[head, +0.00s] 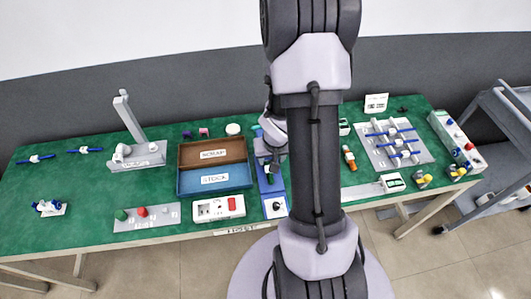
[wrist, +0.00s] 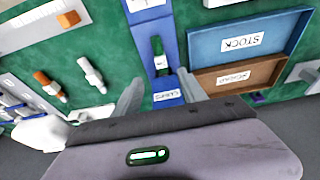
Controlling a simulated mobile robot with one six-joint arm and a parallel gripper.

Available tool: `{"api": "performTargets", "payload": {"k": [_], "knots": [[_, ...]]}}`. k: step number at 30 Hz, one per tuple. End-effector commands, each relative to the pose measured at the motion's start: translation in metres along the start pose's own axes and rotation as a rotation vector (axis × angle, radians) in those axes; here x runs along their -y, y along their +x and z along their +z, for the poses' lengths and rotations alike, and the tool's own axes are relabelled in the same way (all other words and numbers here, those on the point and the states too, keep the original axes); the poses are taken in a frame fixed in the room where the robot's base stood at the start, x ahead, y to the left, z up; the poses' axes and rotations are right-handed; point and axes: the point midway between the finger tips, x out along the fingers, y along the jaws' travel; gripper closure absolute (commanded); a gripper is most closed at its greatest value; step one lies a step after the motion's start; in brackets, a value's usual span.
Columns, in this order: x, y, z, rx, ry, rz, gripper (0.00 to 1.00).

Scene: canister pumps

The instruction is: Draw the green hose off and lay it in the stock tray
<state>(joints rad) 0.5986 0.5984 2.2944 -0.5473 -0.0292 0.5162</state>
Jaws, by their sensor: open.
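The green hose (wrist: 157,52) is a short dark green piece along the middle of a blue strip-like holder (wrist: 166,88) in the wrist view. My gripper (wrist: 160,92) is open, with its two pale fingers on either side of the strip, nearer its labelled end than the hose. It looks empty, and its height above the strip cannot be told. In the head view my gripper (head: 271,154) hangs over the holder and hides part of it. The blue stock tray (head: 238,186) lies just left of the holder. It also shows in the wrist view (wrist: 288,46) and looks empty.
The brown scrap tray (head: 236,158) adjoins the stock tray on its far side. A white box with a red switch (head: 234,205) stands in front of the stock tray. An orange-and-white part (head: 348,157) lies right of my arm. My arm hides the middle of the table.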

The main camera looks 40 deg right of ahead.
Motion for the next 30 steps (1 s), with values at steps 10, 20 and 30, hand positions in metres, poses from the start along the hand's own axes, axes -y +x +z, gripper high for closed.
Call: {"api": "performTargets", "payload": {"k": [10,20,30], "knots": [[0.000,0.092,0.002,0.000,-0.002,0.000,0.51],[0.000,0.104,0.000,0.000,-0.001,0.000,0.51],[0.000,0.104,0.000,0.000,-0.001,0.000,0.96]]}}
